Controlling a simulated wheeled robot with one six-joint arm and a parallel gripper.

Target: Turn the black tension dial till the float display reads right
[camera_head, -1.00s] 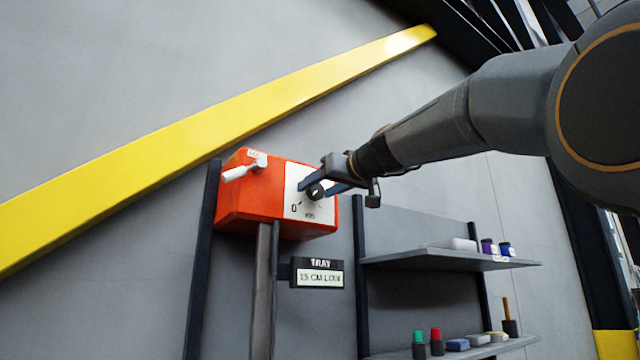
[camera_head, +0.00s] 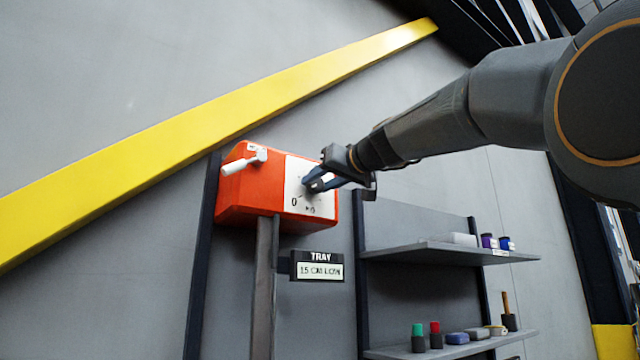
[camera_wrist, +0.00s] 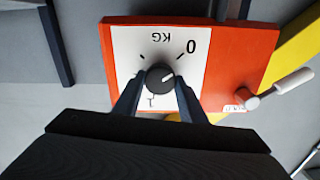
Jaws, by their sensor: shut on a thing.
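The black tension dial (camera_wrist: 160,77) sits on the white scale plate (camera_wrist: 128,52) of the orange actuator box (camera_wrist: 244,60), which is upside down in the wrist view. A light pointer line on the dial points toward the upper right there, roughly toward the 0 mark. My gripper (camera_wrist: 158,88) is shut on the dial, one finger on each side. In the head view the orange box (camera_head: 245,200) is on a grey post and my gripper (camera_head: 314,184) largely hides the dial. The float display (camera_head: 319,271) below the box carries the word TRAY and reads "15 CM LOW".
A white-handled lever (camera_head: 243,163) sticks out at the box's upper left. Shelves (camera_head: 450,254) at the right hold several small items. A yellow beam (camera_head: 215,140) crosses the wall behind. The space in front of the box holds only my arm.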

